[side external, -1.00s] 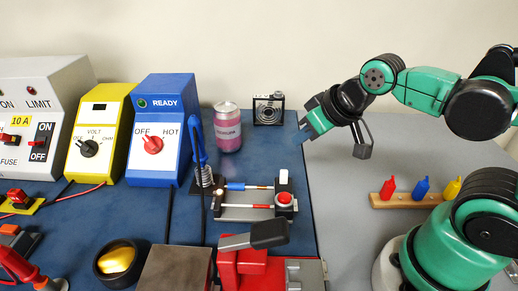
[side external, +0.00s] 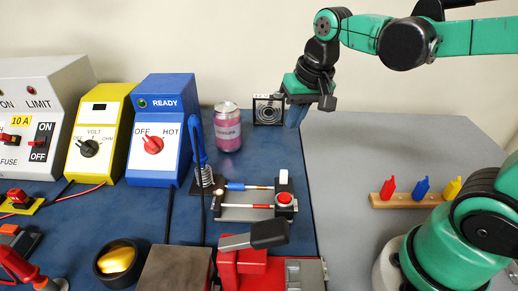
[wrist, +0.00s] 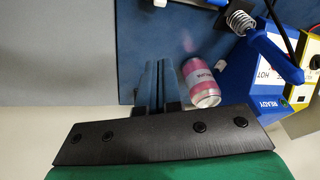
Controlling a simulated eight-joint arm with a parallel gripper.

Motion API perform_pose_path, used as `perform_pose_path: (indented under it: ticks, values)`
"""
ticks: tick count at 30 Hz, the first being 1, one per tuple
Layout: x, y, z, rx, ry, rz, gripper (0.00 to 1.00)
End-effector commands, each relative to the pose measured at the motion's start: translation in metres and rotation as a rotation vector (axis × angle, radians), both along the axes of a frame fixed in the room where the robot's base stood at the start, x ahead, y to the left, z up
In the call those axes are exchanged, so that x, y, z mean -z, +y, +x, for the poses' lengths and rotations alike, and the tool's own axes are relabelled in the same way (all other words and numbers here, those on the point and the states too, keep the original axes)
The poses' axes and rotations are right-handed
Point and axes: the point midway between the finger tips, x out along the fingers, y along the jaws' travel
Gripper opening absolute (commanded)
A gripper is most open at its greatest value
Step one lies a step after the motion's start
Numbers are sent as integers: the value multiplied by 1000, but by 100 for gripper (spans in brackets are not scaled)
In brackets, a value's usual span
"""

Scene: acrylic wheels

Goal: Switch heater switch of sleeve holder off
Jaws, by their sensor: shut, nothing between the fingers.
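The sleeve holder (side external: 235,213) is a grey frame on the blue mat, holding a blue sleeve (side external: 248,187) and a red-and-white sleeve (side external: 245,206). On its right end sit a white switch-like part (side external: 283,177) and a round red button (side external: 285,198). I cannot tell from the frames which one is the heater switch. My gripper (side external: 295,120) points down above the back of the mat, behind the holder and apart from it. Its fingers (wrist: 158,83) are shut and empty. The wrist view shows only small parts of the holder at its top edge.
A pink can (side external: 228,130) and a camera (side external: 268,110) stand near my gripper. A soldering iron (side external: 197,140) stands upright left of the holder. A red device with a dark lever (side external: 255,236) is in front. The grey table at right is mostly clear.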

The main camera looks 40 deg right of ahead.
Motion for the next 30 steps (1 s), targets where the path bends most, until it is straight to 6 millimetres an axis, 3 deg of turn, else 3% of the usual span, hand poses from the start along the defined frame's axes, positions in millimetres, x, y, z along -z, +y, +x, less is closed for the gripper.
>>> perform_pose_path:
  ticks: [6, 12, 30]
  values:
    - [6, -13, 24, 221, 189, 61, 0]
    - [13, -20, 35, 345, 294, 82, 0]
    - [21, -22, 38, 381, 324, 86, 0]
